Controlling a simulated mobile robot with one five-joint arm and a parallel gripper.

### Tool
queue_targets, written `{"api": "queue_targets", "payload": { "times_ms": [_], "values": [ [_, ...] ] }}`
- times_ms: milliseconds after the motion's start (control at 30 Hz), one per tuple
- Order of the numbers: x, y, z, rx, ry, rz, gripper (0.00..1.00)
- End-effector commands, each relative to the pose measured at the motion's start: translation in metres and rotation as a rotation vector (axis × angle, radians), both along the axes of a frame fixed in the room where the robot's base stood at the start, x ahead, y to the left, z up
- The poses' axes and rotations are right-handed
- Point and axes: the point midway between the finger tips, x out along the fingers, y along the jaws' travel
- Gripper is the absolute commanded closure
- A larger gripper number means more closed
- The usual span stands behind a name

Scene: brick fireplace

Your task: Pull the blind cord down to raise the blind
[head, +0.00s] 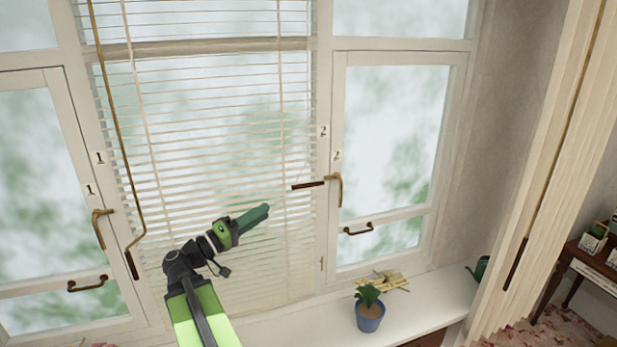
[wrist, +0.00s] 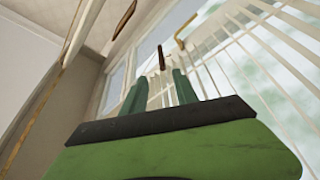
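The slatted white blind (head: 205,130) hangs lowered over the middle window, and its slats also show at the right of the wrist view (wrist: 250,60). A short dark-brown cord pull (head: 308,185) is beside the brass handle of the right window, lying nearly level in the head view. In the wrist view a brown pull (wrist: 161,57) shows beyond and between my fingertips, apart from them. My green gripper (head: 266,210) is left of and below the pull in the head view. Its two fingers (wrist: 158,78) stand apart with nothing between them.
A brown-ended wand (head: 131,265) hangs left of the blind. Brass handles (head: 338,188) (head: 103,225) stick out from the window frames. A potted plant (head: 369,312) and light wooden pieces (head: 383,282) are on the sill (head: 430,297). A curtain (head: 530,170) hangs at the right.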

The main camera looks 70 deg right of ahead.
Motion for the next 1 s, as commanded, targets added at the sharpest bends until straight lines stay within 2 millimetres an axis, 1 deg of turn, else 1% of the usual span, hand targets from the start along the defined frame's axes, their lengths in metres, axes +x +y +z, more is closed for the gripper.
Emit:
{"api": "queue_targets", "payload": {
  "times_ms": [67, 167, 267, 600, 700, 833, 1000],
  "values": [
    [-0.001, -0.003, 0.0, 0.002, 0.0, -0.001, 0.65],
    [-0.008, -0.014, 0.003, 0.003, 0.0, -0.002, 0.65],
    [-0.02, -0.032, 0.009, 0.004, 0.0, -0.004, 0.65],
    [-0.064, -0.104, 0.027, 0.005, 0.0, -0.004, 0.65],
    [-0.074, -0.121, 0.031, 0.005, 0.0, -0.002, 0.65],
    [-0.084, -0.137, 0.034, 0.006, -0.001, -0.002, 0.65],
    [-0.089, -0.145, 0.035, 0.006, 0.0, -0.001, 0.65]
  ]
}}
